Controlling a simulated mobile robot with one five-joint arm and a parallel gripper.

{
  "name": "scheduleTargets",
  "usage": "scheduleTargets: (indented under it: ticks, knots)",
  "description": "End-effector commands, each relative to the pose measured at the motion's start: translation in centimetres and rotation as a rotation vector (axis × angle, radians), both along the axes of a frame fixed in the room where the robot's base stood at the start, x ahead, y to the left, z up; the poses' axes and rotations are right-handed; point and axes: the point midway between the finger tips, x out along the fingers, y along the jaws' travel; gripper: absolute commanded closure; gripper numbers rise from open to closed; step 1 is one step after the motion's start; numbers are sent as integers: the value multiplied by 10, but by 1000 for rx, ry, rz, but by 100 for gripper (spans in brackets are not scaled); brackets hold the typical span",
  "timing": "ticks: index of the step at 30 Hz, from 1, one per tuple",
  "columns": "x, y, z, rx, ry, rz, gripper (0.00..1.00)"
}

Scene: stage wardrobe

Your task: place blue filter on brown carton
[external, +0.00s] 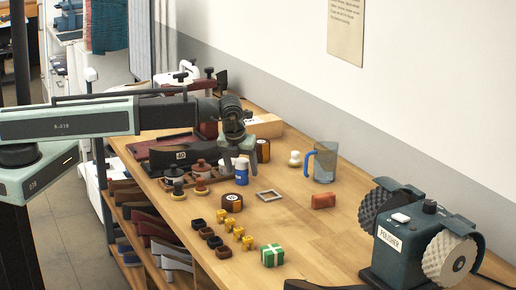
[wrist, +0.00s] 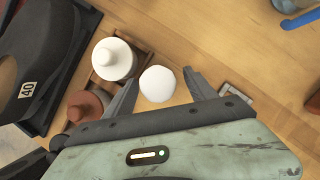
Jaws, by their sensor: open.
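The blue filter appears to be the small blue cylinder with a white top (external: 241,174), upright on the wooden bench. My gripper (external: 239,160) is just over it, pointing down. In the wrist view, my gripper (wrist: 161,80) is open, with a round white top (wrist: 157,84) between its fingers; the blue side is hidden from above. The brown carton is probably the light-brown box (external: 265,126) at the back by the wall, partly hidden by my arm.
A dark shoe marked 40 (external: 182,157) and several knobbed pieces stand left of the filter. A square grey frame (external: 269,195), a red block (external: 323,201) and a blue-handled jug (external: 326,162) lie to the right. A polisher (external: 412,235) fills the front right.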

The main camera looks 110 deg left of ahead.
Motion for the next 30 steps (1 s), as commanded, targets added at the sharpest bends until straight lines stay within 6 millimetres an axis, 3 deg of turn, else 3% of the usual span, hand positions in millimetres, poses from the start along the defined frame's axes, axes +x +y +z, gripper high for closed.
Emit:
scheduleTargets:
  ticks: [1, 8, 11, 15, 16, 24, 30]
  knots:
    - [0, 3, -14, 0, 0, 0, 35]
    - [0, 4, -11, 0, -1, -1, 35]
    - [0, 4, -11, 0, -1, 0, 57]
    - [0, 4, -11, 0, -1, 0, 96]
    - [0, 4, -11, 0, -1, 0, 100]
    - [0, 4, -8, 0, -1, 0, 100]
    - [0, 4, 18, 0, -1, 0, 100]
